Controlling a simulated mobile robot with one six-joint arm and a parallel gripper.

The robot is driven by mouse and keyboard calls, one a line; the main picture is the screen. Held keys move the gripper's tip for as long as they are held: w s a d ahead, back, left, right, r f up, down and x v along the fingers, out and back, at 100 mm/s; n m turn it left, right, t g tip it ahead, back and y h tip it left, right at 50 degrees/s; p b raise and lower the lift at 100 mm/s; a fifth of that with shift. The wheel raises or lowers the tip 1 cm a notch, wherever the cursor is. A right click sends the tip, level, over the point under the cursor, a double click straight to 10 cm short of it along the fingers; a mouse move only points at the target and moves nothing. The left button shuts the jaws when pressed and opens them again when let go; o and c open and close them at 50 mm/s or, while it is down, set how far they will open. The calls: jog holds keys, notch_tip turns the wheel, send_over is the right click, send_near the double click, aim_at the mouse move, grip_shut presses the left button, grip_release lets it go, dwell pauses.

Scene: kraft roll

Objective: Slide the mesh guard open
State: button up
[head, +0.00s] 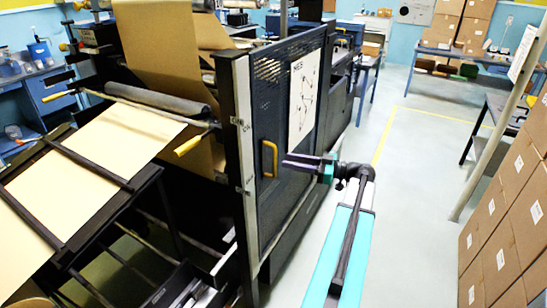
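The mesh guard (275,203) is a dark framed panel on the side of the machine, with perforated mesh in its upper part and a white diagram sheet on it. It spans the frame beside the black post at its left. Its yellow handle (269,158) is upright near the panel's left edge. My gripper (289,162) is just right of the handle, its dark fingers pointing left towards it. A small gap shows between the fingertips and the handle. The finger spacing is too small to make out.
A brown paper web (160,45) runs through the machine, with pale sheet on the left bed (122,132). Stacked cardboard boxes (508,225) line the right side, near a slanted pale post (500,130). The grey floor (415,160) between is clear.

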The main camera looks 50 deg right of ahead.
jog(key=p, duration=0.2)
send_over(275, 174)
jog(key=shift+w+d, duration=0.15)
jog(key=shift+d, duration=0.1)
jog(key=shift+c, duration=0.3)
grip_shut()
